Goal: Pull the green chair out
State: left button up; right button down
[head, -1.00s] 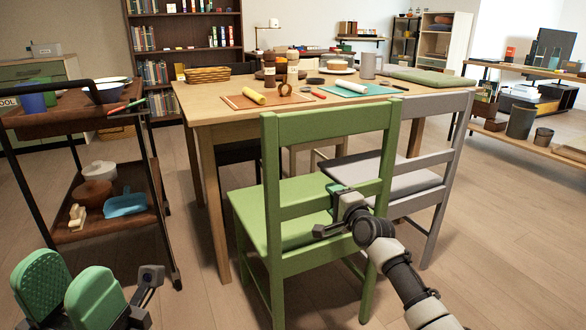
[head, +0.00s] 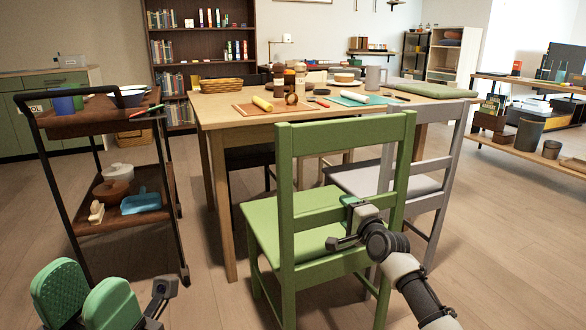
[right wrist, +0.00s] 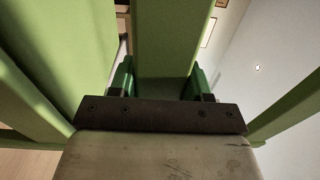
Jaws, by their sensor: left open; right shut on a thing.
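The green chair (head: 318,205) stands in front of the wooden table, its backrest toward me and its seat toward the table. My right gripper (head: 352,212) is at the lower part of the backrest, on its right side. In the right wrist view its two green fingers (right wrist: 160,85) sit on either side of a green bar of the chair and are shut on it. My left gripper (head: 84,300) is open and empty at the lower left, well apart from the chair, its two green pads spaced apart.
A grey chair (head: 440,165) stands close to the right of the green chair. The wooden table (head: 222,112) with several items is behind both. A dark trolley (head: 75,232) with pots stands at the left. Open wood floor (head: 500,250) lies at the right.

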jog(key=shift+f+b, duration=0.4)
jog(key=shift+b, duration=0.25)
jog(key=shift+s+f, duration=0.1)
jog(key=shift+f, duration=0.1)
jog(key=c, duration=0.9)
grip_release()
jog(key=shift+f, duration=0.15)
jog(key=shift+c, duration=0.2)
jog(key=o, duration=0.5)
jog(key=shift+f, duration=0.25)
jog(key=shift+o, duration=0.4)
jog(key=shift+a+r, duration=0.1)
jog(key=shift+r, duration=0.1)
